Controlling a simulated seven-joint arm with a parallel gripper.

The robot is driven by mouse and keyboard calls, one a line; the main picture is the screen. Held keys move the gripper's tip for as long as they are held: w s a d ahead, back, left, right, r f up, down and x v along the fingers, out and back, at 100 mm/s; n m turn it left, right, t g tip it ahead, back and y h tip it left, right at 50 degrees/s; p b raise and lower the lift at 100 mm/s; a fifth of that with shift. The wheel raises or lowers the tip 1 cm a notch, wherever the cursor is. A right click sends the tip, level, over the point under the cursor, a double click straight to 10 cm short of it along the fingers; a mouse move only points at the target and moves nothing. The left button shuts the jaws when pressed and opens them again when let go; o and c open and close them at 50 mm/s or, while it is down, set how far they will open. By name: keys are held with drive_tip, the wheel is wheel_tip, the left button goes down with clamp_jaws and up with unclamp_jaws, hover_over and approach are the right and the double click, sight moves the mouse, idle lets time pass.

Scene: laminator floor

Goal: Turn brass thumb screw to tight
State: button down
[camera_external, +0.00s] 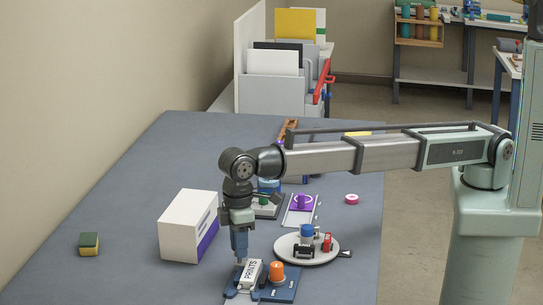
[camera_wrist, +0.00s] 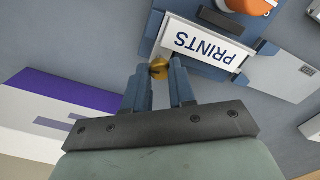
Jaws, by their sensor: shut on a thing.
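A brass thumb screw (camera_wrist: 158,69) shows between the fingertips of my gripper (camera_wrist: 159,80) in the wrist view. My gripper is shut on it. The screw sits beside the end of a white block labelled PRINTS (camera_wrist: 208,45), on a blue fixture (camera_wrist: 150,35). In the external view my gripper (camera_external: 240,259) points down at the left end of the PRINTS block (camera_external: 250,273), and the fingers hide the screw there. The screw's turn position cannot be told.
An orange knob (camera_external: 277,271) stands right of the block on the blue base (camera_external: 284,291). A white and purple box (camera_external: 186,224) is close on the left. A round turntable (camera_external: 323,255) with small items is at the right. The table's left side is mostly clear, apart from a sponge (camera_external: 89,244).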

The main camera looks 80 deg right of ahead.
drive_tip(key=shift+m, duration=0.3)
drive_tip(key=c, duration=0.9)
unclamp_jaws()
drive_tip(key=shift+r, duration=0.1)
wheel_tip(320, 180, up, 14)
drive_tip(key=shift+f, duration=0.15)
